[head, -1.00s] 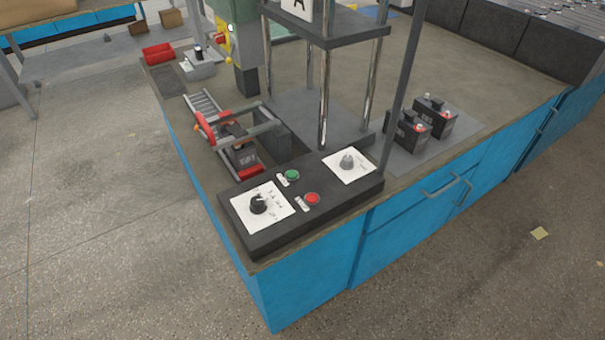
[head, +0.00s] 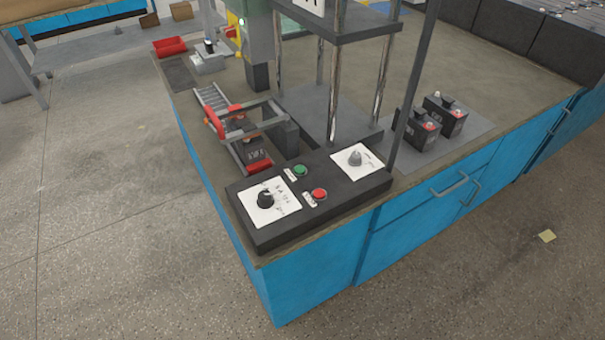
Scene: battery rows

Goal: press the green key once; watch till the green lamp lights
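The green key (head: 300,170) is a round button on the dark control panel (head: 325,205) at the front corner of the bench. It stands next to a small white label. A red key (head: 319,194) is on the same panel, nearer the front. A small lamp (head: 241,21) on the grey-green machine column at the top of the view looks white now. Neither of my grippers is in view, and nothing touches the panel.
Two dials, one black (head: 265,200) and one grey (head: 355,158), sit on white plates on the panel. Behind it stand a press frame with metal posts (head: 333,95) and a roller track (head: 215,100) holding a dark battery. Two dark batteries (head: 445,115) stand at the right.

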